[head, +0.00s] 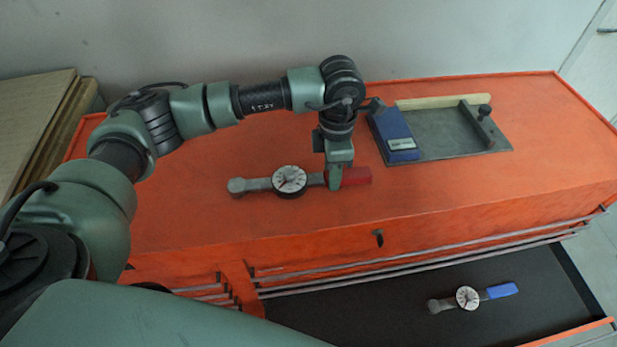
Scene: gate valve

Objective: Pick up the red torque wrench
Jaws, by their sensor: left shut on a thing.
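The red torque wrench lies across the orange cabinet top, with its round white dial (290,180) and grey head to the left and its red handle (357,176) to the right. My left gripper (335,182) points down and is shut on the wrench, at the handle's left end. The fingers hide that part of the wrench. I cannot tell whether the wrench is touching the top or just above it. My right gripper is not in view.
A grey tray (450,140) with a blue block (395,135) and a wooden strip stands right of the gripper. Below, an open drawer (370,305) holds a blue-handled wrench (468,297). Boards (40,120) lean at left. The cabinet top's right end is clear.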

